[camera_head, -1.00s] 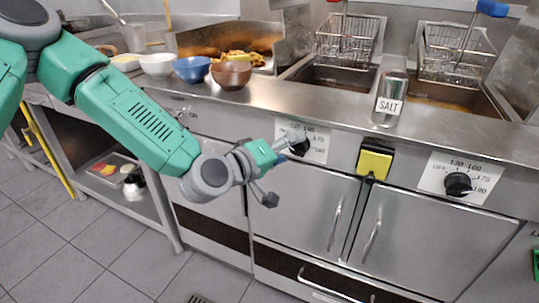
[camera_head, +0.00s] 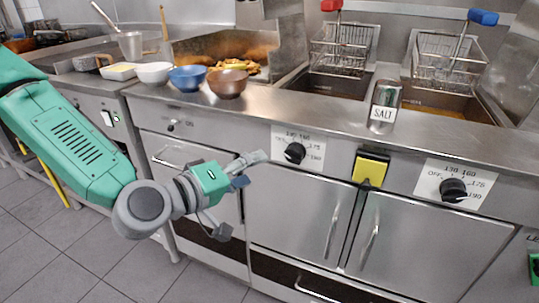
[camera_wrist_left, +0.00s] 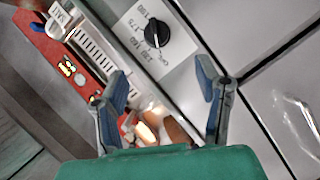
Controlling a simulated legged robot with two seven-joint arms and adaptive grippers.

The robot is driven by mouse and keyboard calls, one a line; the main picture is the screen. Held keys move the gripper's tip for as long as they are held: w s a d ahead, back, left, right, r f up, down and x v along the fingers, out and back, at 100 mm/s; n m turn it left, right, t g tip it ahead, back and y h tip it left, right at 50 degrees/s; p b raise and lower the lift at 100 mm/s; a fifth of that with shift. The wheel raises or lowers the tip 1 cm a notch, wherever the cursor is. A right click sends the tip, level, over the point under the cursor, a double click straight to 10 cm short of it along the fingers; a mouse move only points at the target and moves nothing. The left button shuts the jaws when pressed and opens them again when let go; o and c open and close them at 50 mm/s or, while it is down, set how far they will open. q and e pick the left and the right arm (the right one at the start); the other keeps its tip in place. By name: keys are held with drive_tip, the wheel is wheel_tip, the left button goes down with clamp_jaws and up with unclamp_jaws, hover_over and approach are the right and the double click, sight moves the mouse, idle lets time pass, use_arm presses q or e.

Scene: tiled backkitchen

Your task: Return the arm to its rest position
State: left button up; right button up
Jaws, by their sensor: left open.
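My left gripper (camera_head: 243,194) is at the end of the green and grey left arm, which comes in from the left in the head view. It is open and empty, in front of the steel cabinet fronts below the counter, left of the left black dial (camera_head: 295,152). In the left wrist view, the gripper (camera_wrist_left: 160,75) has its two fingers spread apart, with a black dial (camera_wrist_left: 156,32) on a white plate beyond them. My right gripper is not in view.
The steel counter (camera_head: 300,106) holds several bowls, including a blue bowl (camera_head: 189,78) and a brown bowl (camera_head: 228,83), plus a salt shaker (camera_head: 384,107). Two fryer baskets hang behind. A second dial (camera_head: 453,190) and a yellow-black box (camera_head: 370,168) are on the front panel.

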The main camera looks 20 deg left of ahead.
use_arm(q)
drive_tip(key=s+d+f+m+g+p, duration=0.25)
drive_tip(key=s+f+g, duration=0.25)
drive_tip(key=f, duration=0.6)
drive_tip(key=s+a+f+m+g+y+p, duration=0.2)
drive_tip(key=s+a+f+m+g+y, duration=0.1)
drive_tip(key=s+f, duration=0.4)
drive_tip(key=s+a+f+m+g+y+p, duration=0.1)
drive_tip(key=s+a+f+m+g+y, duration=0.2)
drive_tip(key=s, duration=1.1)
wheel_tip(320, 180, down, 5)
drive_tip(key=a+g, duration=0.2)
drive_tip(key=g, duration=0.1)
drive_tip(key=shift+a+r+p, duration=0.15)
drive_tip(key=shift+a+p, duration=0.2)
drive_tip(key=shift+p, duration=0.05)
drive_tip(key=shift+w, duration=0.1)
